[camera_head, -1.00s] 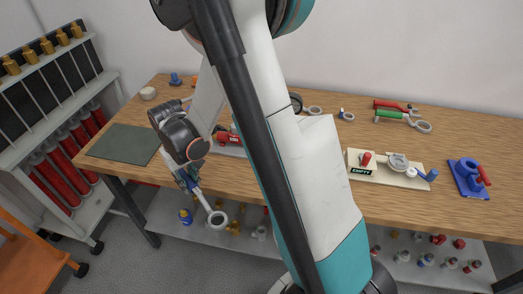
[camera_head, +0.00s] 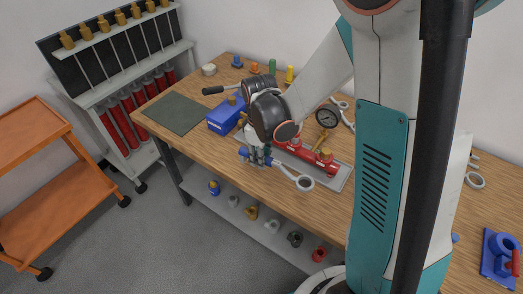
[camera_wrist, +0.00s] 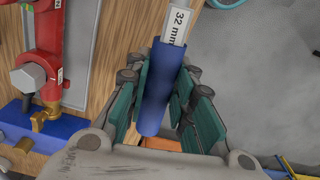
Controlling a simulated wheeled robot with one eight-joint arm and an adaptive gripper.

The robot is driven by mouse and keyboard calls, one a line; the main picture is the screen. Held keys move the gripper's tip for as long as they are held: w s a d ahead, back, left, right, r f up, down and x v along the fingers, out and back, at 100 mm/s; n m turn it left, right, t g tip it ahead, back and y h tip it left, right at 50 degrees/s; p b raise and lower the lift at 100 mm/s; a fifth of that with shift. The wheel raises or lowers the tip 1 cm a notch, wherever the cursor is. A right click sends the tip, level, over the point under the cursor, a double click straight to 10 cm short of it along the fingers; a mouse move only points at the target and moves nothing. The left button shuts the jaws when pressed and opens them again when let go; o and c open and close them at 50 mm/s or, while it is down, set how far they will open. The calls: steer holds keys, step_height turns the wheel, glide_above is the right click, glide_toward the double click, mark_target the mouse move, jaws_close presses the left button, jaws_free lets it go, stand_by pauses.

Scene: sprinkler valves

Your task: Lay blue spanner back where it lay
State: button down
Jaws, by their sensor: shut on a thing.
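My gripper (camera_head: 258,160) is shut on the blue spanner, above or beside the bench's front edge near the red valve assembly. In the wrist view the spanner's blue handle (camera_wrist: 155,103) lies between the teal pads of my gripper (camera_wrist: 165,105), with a "32 mm" label on its pale shank. The spanner's pale ring end (camera_head: 305,183) points right and towards the front in the head view. Its height over the wood is hard to tell. A dark green mat (camera_head: 174,113) lies bare at the bench's left end.
The red valve assembly (camera_head: 312,157) on its grey plate (camera_head: 336,181) is close to my gripper; it also shows in the wrist view (camera_wrist: 42,45). A blue box (camera_head: 222,117) and a gauge (camera_head: 327,117) stand nearby. An orange trolley (camera_head: 60,185) is at left.

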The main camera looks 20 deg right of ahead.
steer(key=shift+f+b, duration=0.15)
steer(key=shift+b, duration=0.2)
step_height(320, 180, down, 8)
steer(key=b, duration=0.7)
steer(key=shift+f, duration=0.1)
steer(key=shift+f+b, duration=0.4)
steer(key=shift+b, duration=0.2)
stand_by(0.4)
steer(key=c, duration=1.3)
jaws_free()
